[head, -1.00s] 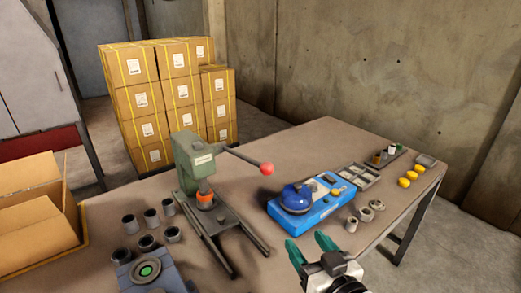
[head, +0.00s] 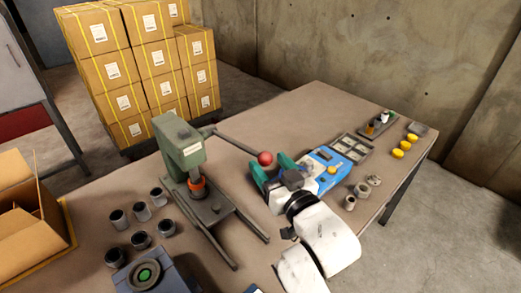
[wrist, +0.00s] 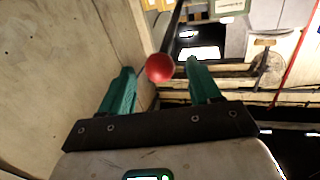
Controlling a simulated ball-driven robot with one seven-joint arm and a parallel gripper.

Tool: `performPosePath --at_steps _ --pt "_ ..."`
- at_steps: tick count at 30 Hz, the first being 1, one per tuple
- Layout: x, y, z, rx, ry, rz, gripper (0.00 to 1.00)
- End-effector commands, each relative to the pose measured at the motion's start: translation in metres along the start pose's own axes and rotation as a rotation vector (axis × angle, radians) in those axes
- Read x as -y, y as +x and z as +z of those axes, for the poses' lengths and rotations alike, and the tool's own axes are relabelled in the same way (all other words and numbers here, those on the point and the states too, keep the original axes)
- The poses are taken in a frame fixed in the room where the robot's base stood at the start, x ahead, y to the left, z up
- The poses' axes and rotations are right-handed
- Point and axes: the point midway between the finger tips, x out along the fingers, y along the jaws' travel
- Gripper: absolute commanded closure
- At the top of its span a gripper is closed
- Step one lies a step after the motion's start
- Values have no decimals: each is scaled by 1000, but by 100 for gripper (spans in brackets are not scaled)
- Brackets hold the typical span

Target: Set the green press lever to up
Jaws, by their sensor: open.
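The green press (head: 179,147) stands on the table, with its dark lever (head: 235,143) reaching out to the right and slightly down to a red ball knob (head: 265,158). My gripper (head: 271,165) is at the knob, its teal fingers open. In the wrist view the red knob (wrist: 160,68) shows between the two open fingertips (wrist: 164,72), nearer the left one, with the lever rod running up behind it. I cannot tell whether a finger touches the knob.
A blue device (head: 325,170) sits behind my gripper, partly hidden by it. Grey cups (head: 142,212) stand left of the press. Yellow pieces (head: 404,145) and trays (head: 352,147) lie at the right. Stacked cartons (head: 150,70) stand behind the table.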

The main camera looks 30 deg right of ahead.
Motion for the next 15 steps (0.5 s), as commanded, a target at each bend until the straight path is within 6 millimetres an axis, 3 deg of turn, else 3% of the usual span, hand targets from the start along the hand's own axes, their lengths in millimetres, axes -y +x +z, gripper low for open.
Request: performPosePath --at_steps 6,15 --pt "0 35 0 1 1 1 38" --pt "0 51 0 0 0 1 38"
